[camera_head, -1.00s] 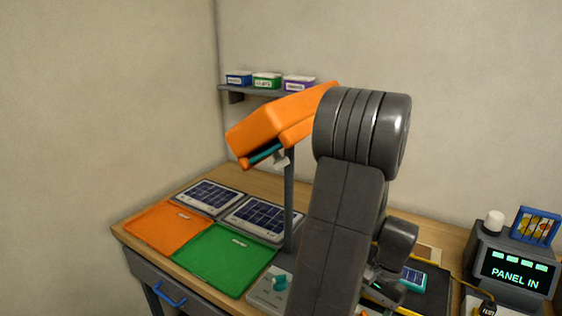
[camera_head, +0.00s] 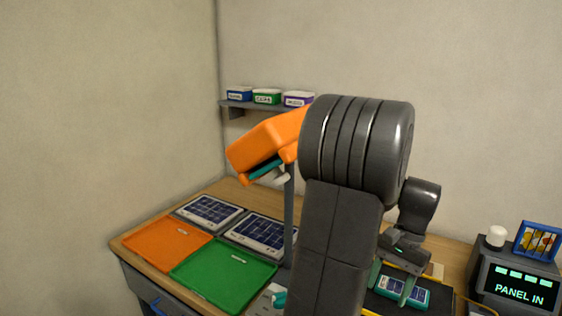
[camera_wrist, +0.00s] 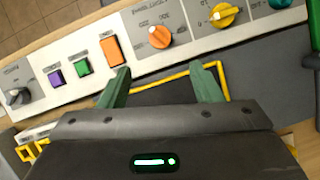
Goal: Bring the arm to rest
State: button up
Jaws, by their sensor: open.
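My gripper (camera_head: 394,284) is at the right end of the bench, above a dark mat, with its two green fingers pointing down. In the wrist view my gripper (camera_wrist: 165,88) has its fingers well apart, with nothing between them. A small teal-edged panel (camera_head: 412,292) lies on the dark mat just below and behind the fingers in the head view. It cannot be seen whether the fingers touch it. My dark arm rises in front of the bench and hides part of its middle.
A control strip (camera_wrist: 85,88) with knobs and buttons lies beyond the fingers. An orange lamp (camera_head: 265,145) stands left of my arm. An orange tray (camera_head: 160,246), a green tray (camera_head: 220,275) and solar panels (camera_head: 210,210) cover the left bench. A display box (camera_head: 515,280) reads "PANEL IN" at right.

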jog(key=x, duration=1.3)
jog(key=shift+s+a, duration=0.15)
jog(key=shift+w+r+n+g, duration=0.1)
jog(key=shift+w+n+g, duration=0.15)
jog(key=shift+n, duration=0.45)
jog(key=n+h+b, duration=0.1)
jog(key=n, duration=0.2)
jog(key=shift+a+n+g+h, duration=0.1)
jog(key=shift+n+g+h, duration=0.25)
jog(key=shift+n+h, duration=0.05)
jog(key=n+h+b, duration=0.1)
jog(key=n, duration=0.2)
jog(key=n+h+b, duration=0.1)
jog(key=n, duration=0.2)
jog(key=shift+a+n, duration=0.25)
jog(key=shift+n, duration=0.05)
jog(key=v, duration=0.7)
jog(key=shift+w+r+h, duration=0.15)
jog(key=shift+r+h, duration=0.15)
jog(key=shift+r, duration=0.05)
jog(key=shift+a, duration=0.15)
